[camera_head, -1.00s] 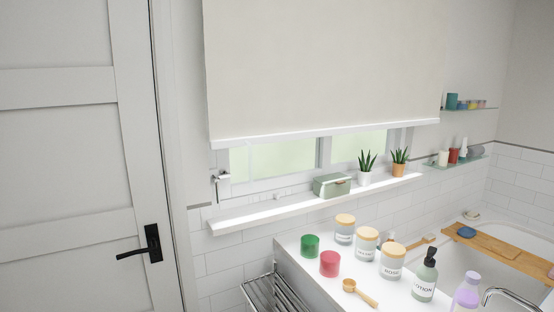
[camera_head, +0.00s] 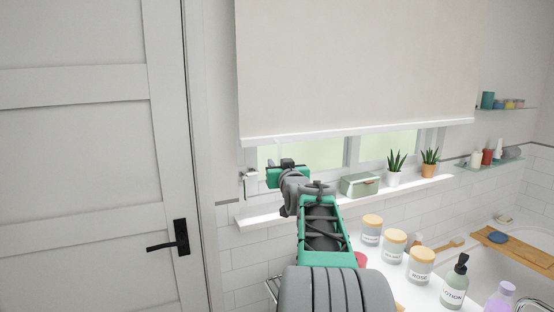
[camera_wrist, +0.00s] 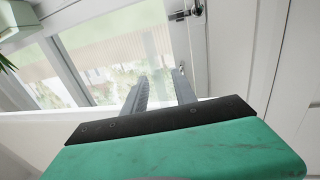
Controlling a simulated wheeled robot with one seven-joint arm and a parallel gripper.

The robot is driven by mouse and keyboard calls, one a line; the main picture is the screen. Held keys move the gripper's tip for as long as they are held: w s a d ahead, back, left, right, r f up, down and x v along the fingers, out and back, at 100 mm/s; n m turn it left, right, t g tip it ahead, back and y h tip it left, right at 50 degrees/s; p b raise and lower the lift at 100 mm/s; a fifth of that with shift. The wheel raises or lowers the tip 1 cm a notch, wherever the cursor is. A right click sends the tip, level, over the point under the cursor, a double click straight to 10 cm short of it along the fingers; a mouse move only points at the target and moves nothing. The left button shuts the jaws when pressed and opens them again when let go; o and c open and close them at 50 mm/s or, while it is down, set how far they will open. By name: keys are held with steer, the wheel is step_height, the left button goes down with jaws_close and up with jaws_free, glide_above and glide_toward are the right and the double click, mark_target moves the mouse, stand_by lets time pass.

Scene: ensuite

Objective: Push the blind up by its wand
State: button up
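The cream blind (camera_head: 350,70) hangs over the upper window, with a white bottom bar (camera_head: 400,131) above the sill. I cannot clearly make out its wand in either view. My gripper (camera_head: 287,172) is raised in front of the window's left part, below the bar; in the head view its fingertips are hidden. In the wrist view the fingers (camera_wrist: 162,75) are apart, with nothing visible between them, pointing towards the glass.
A metal fitting (camera_head: 246,176) is at the window's left; a latch shows in the wrist view (camera_wrist: 187,13). A green box (camera_head: 360,184) and potted plants (camera_head: 395,176) stand on the sill (camera_head: 415,189). Jars (camera_head: 394,241) and a lotion bottle (camera_head: 455,283) stand below. A door (camera_head: 85,160) is left.

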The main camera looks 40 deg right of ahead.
steer(key=shift+x, duration=1.1)
steer(key=shift+a, duration=0.1)
jaws_close()
stand_by(0.5)
